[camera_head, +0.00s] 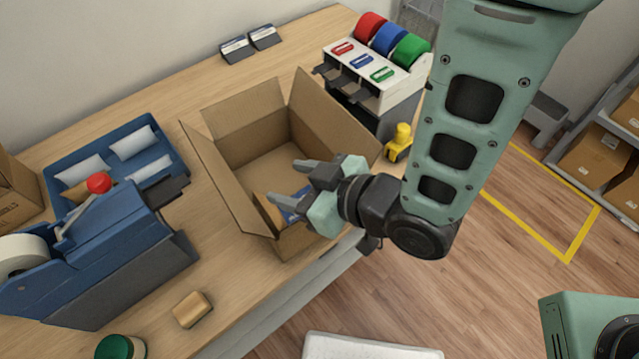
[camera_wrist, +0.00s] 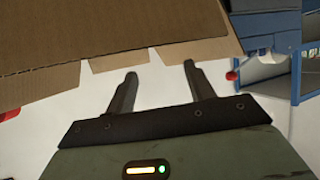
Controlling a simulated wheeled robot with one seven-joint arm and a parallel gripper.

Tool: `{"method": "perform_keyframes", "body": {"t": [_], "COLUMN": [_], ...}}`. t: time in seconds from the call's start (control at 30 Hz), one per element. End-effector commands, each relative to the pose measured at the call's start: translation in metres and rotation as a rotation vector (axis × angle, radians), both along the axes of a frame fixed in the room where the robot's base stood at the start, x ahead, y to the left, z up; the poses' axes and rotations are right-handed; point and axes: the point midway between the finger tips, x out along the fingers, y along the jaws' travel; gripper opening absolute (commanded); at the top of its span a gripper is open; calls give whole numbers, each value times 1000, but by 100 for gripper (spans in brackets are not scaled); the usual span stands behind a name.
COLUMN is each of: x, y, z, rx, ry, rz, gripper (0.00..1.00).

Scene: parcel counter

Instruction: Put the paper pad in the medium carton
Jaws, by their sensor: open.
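The open brown carton (camera_head: 232,182) stands on the counter with its flaps spread; its cardboard also shows in the wrist view (camera_wrist: 110,40). A tan and blue item (camera_head: 292,205) shows inside it, partly hidden by my gripper. My gripper (camera_head: 287,181) is over the carton's near right side, open, with nothing between its fingers; it also shows open in the wrist view (camera_wrist: 157,85). A tan piece (camera_head: 76,192) lies among white pillows in the blue tray. A tan block (camera_head: 192,309) lies at the counter's front. I cannot tell which of these is the paper pad.
The blue tray (camera_head: 52,165) and a blue tape dispenser (camera_head: 110,255) with a red knob stand left of the carton. A rack of coloured tape rolls (camera_head: 375,75) and a yellow object (camera_head: 399,143) stand right. A green-lidded jar (camera_head: 120,347) is at the front.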

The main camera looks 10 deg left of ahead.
Motion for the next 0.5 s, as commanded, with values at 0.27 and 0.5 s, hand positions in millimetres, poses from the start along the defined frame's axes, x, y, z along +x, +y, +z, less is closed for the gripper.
{"method": "perform_keyframes", "body": {"t": [0.27,0.5], "x": [-9,-13], "y": [-21,-31], "z": [19,25], "rx": [-4,-4], "ry": [3,2], "rz": [0,1], "gripper": [54,54]}}
